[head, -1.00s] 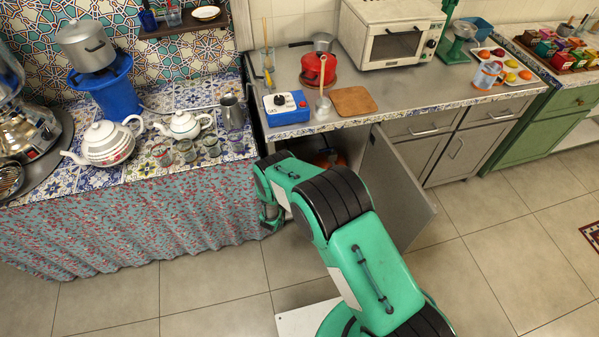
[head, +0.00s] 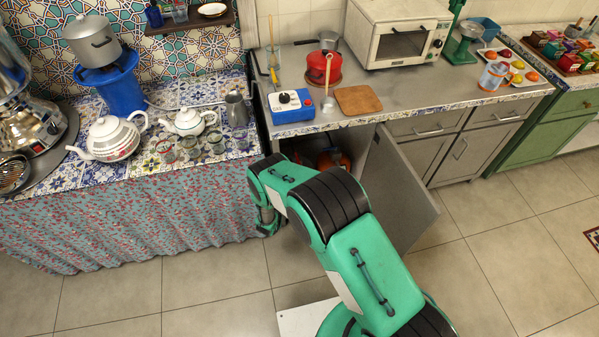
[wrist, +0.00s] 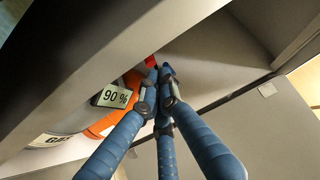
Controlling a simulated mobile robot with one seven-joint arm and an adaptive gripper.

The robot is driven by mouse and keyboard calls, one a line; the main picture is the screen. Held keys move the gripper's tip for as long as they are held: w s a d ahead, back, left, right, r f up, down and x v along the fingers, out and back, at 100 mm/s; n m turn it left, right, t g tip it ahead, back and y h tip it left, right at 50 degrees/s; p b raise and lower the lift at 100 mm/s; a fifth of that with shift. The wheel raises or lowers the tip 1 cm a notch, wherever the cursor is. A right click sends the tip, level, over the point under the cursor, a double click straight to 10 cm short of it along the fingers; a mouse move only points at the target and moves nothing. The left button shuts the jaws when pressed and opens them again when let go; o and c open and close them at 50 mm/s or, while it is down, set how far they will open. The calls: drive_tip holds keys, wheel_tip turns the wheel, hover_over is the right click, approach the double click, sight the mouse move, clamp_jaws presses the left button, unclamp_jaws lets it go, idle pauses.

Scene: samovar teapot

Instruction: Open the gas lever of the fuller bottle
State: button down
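In the wrist view, a gas bottle (wrist: 105,125) with an orange body and a white band lettered "GAS" carries a tag (wrist: 114,96) reading 90 %. A small red part (wrist: 151,62) shows just beyond my fingertips; I cannot tell whether it is the lever. My gripper (wrist: 158,88) has its blue fingers converged, tips together, to the right of the tag. I see nothing clearly held between them. In the head view, an orange bottle (head: 333,159) shows inside the open cabinet, partly hidden by my arm.
The open cabinet door (head: 398,190) stands to the right of my arm. The counter edge (head: 350,124) runs above the opening. A curtained, tiled counter (head: 150,220) with teapots stands to the left. The floor in front is clear.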

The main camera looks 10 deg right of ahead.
drive_tip(key=s+a, duration=0.3)
drive_tip(key=a, duration=0.1)
drive_tip(key=shift+s+a+f, duration=0.2)
drive_tip(key=shift+s+a, duration=0.1)
drive_tip(key=shift+a, duration=0.1)
idle(0.4)
